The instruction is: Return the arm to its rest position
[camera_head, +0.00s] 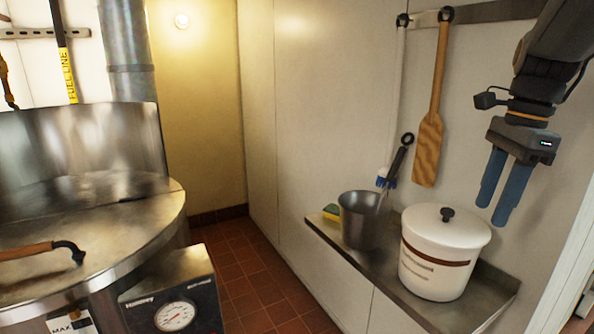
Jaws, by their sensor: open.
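My gripper (498,205) hangs at the upper right on my dark arm, which comes in from the top right corner. Its two blue fingers point down and stand apart with nothing between them. In the picture it appears above and to the right of a white lidded pot (438,262) with a black knob. It appears clear of the pot and the wall. Most of my arm is outside the view.
A metal shelf (412,298) holds the pot, a steel bucket (362,226) with a handled tool, and a sponge (331,212). A wooden paddle (430,145) hangs behind. A large steel kettle (100,250) with a gauge stands left. Tiled floor (245,265) between is clear.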

